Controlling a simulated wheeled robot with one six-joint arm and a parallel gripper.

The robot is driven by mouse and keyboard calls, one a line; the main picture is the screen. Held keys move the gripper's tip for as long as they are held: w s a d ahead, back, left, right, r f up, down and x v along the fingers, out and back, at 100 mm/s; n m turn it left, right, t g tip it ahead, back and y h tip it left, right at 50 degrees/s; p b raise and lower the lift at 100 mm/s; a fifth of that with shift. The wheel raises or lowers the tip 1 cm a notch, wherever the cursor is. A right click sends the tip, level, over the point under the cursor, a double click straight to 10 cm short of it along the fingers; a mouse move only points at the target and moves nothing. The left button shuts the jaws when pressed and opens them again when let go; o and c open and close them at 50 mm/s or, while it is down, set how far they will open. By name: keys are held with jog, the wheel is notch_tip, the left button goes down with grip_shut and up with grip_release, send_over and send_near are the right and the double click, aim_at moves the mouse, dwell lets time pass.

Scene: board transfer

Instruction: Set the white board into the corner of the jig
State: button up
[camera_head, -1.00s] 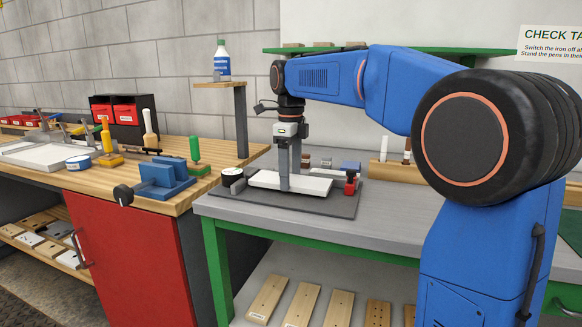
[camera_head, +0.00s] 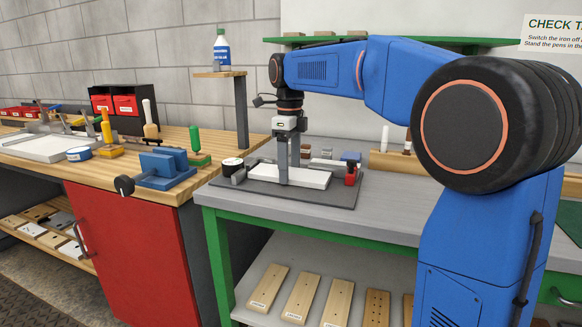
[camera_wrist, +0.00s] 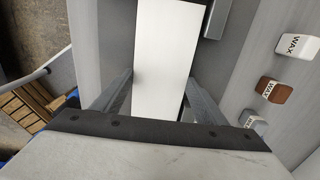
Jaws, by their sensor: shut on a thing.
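The white board (camera_head: 312,179) is a flat slab over the dark grey mat (camera_head: 335,200) on the grey table; it also shows in the wrist view (camera_wrist: 163,40). My gripper (camera_head: 284,183) is shut on it, with one finger on each side of its width in the wrist view (camera_wrist: 160,82). The board looks level and low; I cannot tell whether it touches the mat. A grey bar (camera_wrist: 215,18) lies close to the board's far right side in the wrist view, perhaps part of the jig. The jig's corner is not clearly visible.
Wax blocks (camera_wrist: 297,44) stand in a row beyond the mat. The table's front right is clear.

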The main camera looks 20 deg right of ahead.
jog(key=shift+w+a, duration=0.25)
jog(key=shift+a, duration=0.1)
jog(key=shift+w+d, duration=0.1)
jog(key=shift+w, duration=0.15)
dwell(1.3)
jog(key=o, duration=1.3)
jog(key=shift+f, duration=0.1)
jog(key=shift+c, duration=0.2)
notch_tip(320, 180, up, 18)
jog(key=shift+f, duration=0.25)
